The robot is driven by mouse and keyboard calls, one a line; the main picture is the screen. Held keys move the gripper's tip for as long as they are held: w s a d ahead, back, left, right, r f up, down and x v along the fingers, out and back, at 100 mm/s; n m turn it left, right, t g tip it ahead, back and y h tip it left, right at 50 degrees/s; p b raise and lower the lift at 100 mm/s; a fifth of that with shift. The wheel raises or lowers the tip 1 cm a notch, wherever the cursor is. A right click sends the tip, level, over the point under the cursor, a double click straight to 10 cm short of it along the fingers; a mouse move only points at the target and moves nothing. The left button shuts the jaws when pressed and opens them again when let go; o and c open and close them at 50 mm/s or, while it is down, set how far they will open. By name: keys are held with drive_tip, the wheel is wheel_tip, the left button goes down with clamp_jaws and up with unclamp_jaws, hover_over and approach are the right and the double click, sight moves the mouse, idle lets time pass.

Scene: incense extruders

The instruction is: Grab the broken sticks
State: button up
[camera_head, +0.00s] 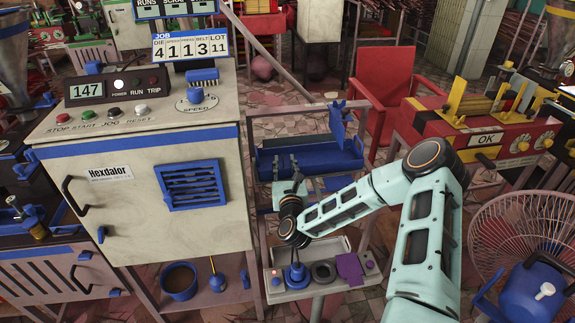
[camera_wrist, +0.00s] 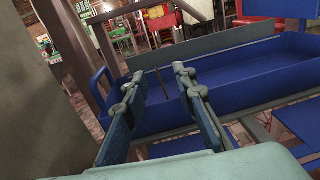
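My gripper (camera_wrist: 160,82) reaches over the near edge of a blue tray (camera_wrist: 255,92) in the wrist view. Its two fingers are spread apart, with nothing visibly held between them. A thin dark upright sliver (camera_wrist: 162,84) shows between the fingertips at the tray. It may be a broken stick, but it is too small to tell. In the head view my gripper (camera_head: 295,181) is at the front of the blue tray (camera_head: 335,158), small and partly hidden by my wrist. No other broken sticks can be made out clearly.
A cream machine cabinet (camera_head: 120,215) with a control panel stands close on the left. A low grey stand (camera_head: 330,291) with small tools is below my wrist. A red chair (camera_head: 385,90), a red machine (camera_head: 470,130) and a fan (camera_head: 515,235) are on the right.

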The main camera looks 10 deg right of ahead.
drive_tip(key=w, duration=0.4)
drive_tip(key=shift+w+f, duration=0.1)
drive_tip(key=shift+w, duration=0.05)
clamp_jaws()
